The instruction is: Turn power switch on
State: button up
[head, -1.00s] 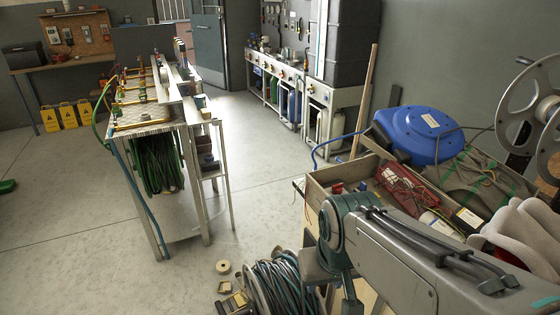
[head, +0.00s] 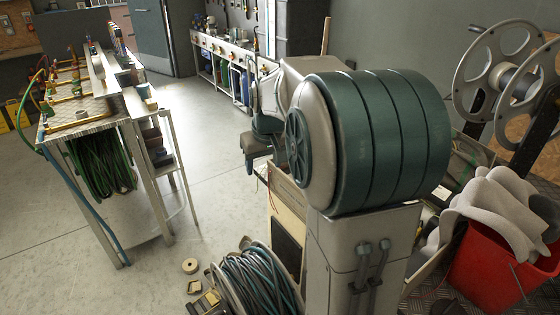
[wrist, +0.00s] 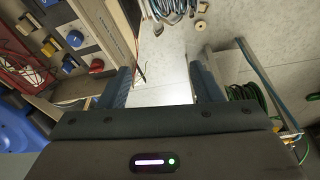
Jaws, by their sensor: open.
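My gripper (wrist: 163,86) is open in the wrist view, with its two dark blue fingers spread and pale floor showing between them. In the wrist view, a panel (wrist: 88,48) lies left of my fingers. My fingers are apart from these fittings. In the head view my own arm hides most of that bench.
A metal workbench (head: 62,134) with green hose stands at left. A hose reel (head: 255,285) and a tape roll (head: 190,266) lie on the floor. A red bucket (head: 495,275) and a large grey reel (head: 497,60) are at right.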

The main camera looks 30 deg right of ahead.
jog(key=w+d+f+b, duration=0.1)
jog(key=w+d+f, duration=0.35)
jog(key=d, duration=0.35)
jog(key=w+d+f+t, duration=0.1)
jog(key=w+d+f, duration=0.2)
jog(key=w+d, duration=0.3)
jog(key=w+d+f+b, duration=0.1)
jog(key=w+d+f, duration=0.25)
jog(key=d, duration=0.55)
jog(key=shift+m, duration=0.4)
jog(key=x, duration=1.3)
jog(key=shift+f+p, duration=0.3)
jog(key=shift+p, duration=0.05)
